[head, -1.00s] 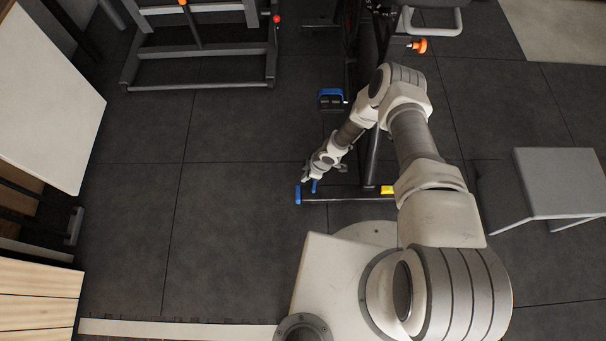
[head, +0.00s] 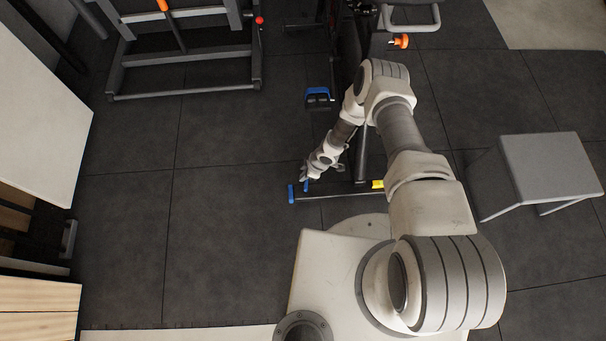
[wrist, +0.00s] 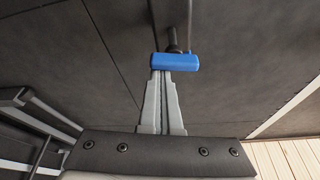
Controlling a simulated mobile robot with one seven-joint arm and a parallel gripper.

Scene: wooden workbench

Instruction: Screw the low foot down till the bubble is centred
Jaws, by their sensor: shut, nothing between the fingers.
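A dark stabiliser bar (head: 335,191) of an exercise bike lies across the floor. It has a blue end piece (head: 291,194) at its left and a yellow piece (head: 377,184) near its middle. A small blue piece (head: 306,186) shows at my gripper (head: 304,179). In the wrist view a blue block (wrist: 175,62) on a dark stem is just beyond the tips of my gripper (wrist: 166,72). The fingers are together and empty; I cannot tell whether they touch the block. No bubble can be made out, nor which foot is low.
A blue pedal (head: 318,96) hangs above the bar. A grey step stool (head: 540,165) stands at the right and a metal rack (head: 185,90) at the back left. A pale bench (head: 38,310) is at the lower left. The dark floor left of the bar is clear.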

